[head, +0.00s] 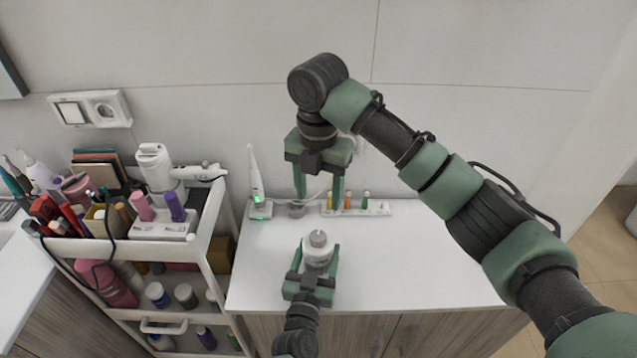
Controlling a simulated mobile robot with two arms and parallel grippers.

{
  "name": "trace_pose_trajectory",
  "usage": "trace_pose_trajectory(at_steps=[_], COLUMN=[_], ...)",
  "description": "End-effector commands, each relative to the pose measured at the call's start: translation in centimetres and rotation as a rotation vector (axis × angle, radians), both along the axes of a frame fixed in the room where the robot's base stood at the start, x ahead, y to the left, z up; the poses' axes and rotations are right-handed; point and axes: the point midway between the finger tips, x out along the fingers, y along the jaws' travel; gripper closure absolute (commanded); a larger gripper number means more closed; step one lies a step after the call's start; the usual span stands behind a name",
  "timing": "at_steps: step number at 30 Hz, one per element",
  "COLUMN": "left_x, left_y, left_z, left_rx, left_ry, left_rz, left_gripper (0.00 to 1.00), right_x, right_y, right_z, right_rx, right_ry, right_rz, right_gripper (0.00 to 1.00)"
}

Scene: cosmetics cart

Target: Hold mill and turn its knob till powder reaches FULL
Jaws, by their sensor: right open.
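The mill (317,257) is a small white upright cylinder with a grey knob (318,239) on top, at the front middle of the white counter. My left gripper (317,262) comes in from below, with a green finger on each side of the mill's body, and appears shut on it. My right gripper (319,197) points down, open and empty, behind and above the mill, with its fingers apart from the knob. The powder level and any FULL mark cannot be seen from here.
A white electric toothbrush on a stand (257,190), a small grey cup (297,209) and a white rack with colored items (372,208) stand along the back of the counter. A crowded white cart (203,235) stands at the left. The counter's right side is clear.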

Motion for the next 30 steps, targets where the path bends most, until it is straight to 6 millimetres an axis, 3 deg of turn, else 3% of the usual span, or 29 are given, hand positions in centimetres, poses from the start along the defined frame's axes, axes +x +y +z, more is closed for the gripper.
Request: trace_pose_trajectory(at_steps=[10, 11, 13, 23, 30], left_x=[0.0, 0.0, 0.0, -0.1, -3.2], left_y=[0.0, 0.0, 0.0, 0.0, 0.7], left_z=[0.1, 0.1, 0.1, 0.0, -0.2], left_rx=[0.000, 0.000, 0.000, 0.000, 0.001], left_ry=[-0.002, -0.002, -0.002, 0.000, 0.003], left_rz=[0.000, 0.000, 0.000, 0.000, 0.000], left_gripper=[0.93, 0.27, 0.10, 0.10, 0.10], right_x=[0.0, 0.0, 0.0, 0.0, 0.0], right_y=[0.0, 0.0, 0.0, 0.0, 0.0], right_z=[0.0, 0.0, 0.0, 0.0, 0.0], right_rx=[0.000, 0.000, 0.000, 0.000, 0.000], right_ry=[0.000, 0.000, 0.000, 0.000, 0.000], right_rz=[0.000, 0.000, 0.000, 0.000, 0.000], right_gripper=[0.45, 0.45, 0.45, 0.45, 0.45])
